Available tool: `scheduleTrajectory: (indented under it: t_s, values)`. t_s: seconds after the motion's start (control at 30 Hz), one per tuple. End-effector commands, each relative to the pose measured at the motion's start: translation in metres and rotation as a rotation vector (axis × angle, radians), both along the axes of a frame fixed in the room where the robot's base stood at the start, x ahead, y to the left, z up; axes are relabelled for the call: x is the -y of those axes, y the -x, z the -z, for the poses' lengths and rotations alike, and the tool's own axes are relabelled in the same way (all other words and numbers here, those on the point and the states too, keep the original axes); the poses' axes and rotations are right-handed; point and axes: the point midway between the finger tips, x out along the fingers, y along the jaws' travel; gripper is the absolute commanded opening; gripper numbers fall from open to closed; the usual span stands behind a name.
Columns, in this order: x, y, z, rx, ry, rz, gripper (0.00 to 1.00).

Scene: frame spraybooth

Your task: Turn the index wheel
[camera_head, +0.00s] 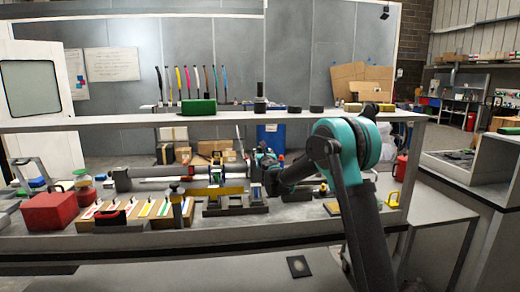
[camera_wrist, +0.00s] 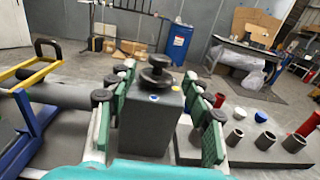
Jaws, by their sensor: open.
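A dark round wheel with a smaller knob on top (camera_wrist: 156,76), which looks like the index wheel, stands on a grey block (camera_wrist: 143,130) in the wrist view. My gripper (camera_wrist: 158,88) is open, with its green-padded fingers to the left and right of the wheel and block. Gaps show between the fingers and the wheel, and nothing is held. In the head view my gripper (camera_head: 264,168) is small, over the middle of the bench. There I cannot make out the wheel, as my arm and the bench fittings crowd that spot.
Grey cylinders (camera_wrist: 236,138) and red and white pieces are on the right. A shelf (camera_head: 240,118) runs above the bench behind. A red box (camera_head: 51,211) sits at the bench's left.

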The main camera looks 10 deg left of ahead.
Motion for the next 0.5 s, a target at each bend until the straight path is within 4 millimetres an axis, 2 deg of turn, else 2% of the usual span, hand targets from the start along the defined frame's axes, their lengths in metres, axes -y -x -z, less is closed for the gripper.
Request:
scheduleTrajectory:
  t_s: [0.2,0.5]
  values:
    - [-0.011,-0.043,0.0,0.0,0.0,0.0,0.51]
    - [-0.021,-0.078,0.0,0.0,0.0,-0.001,0.51]
